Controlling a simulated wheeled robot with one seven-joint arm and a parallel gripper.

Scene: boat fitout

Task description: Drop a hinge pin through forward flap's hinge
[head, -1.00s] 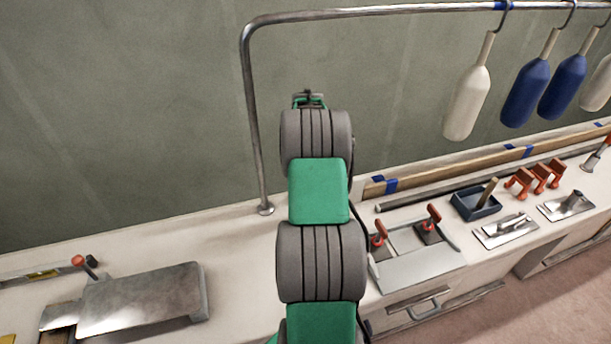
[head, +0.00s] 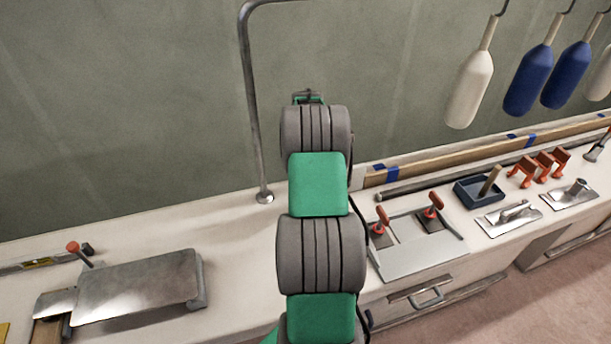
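My gripper (head: 308,97) shows only in part at the far end of my arm, in front of the grey-green wall. The arm's last link hides most of it, so its opening and anything in it cannot be seen. A shiny metal plate (head: 140,288) lies on the bench at lower left, with a smaller metal piece (head: 55,304) at its left side. A red-topped peg (head: 74,248) stands behind it. I cannot tell for sure which part is the forward flap or its hinge. No loose hinge pin can be made out.
Right of my arm, a pale plate (head: 422,262) carries two red-handled fittings (head: 433,212). Beyond are a dark-blue box (head: 470,193), trowels (head: 508,217) and orange clamps (head: 545,163). A metal rail (head: 252,110) rises from the bench; fenders (head: 470,85) hang at upper right.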

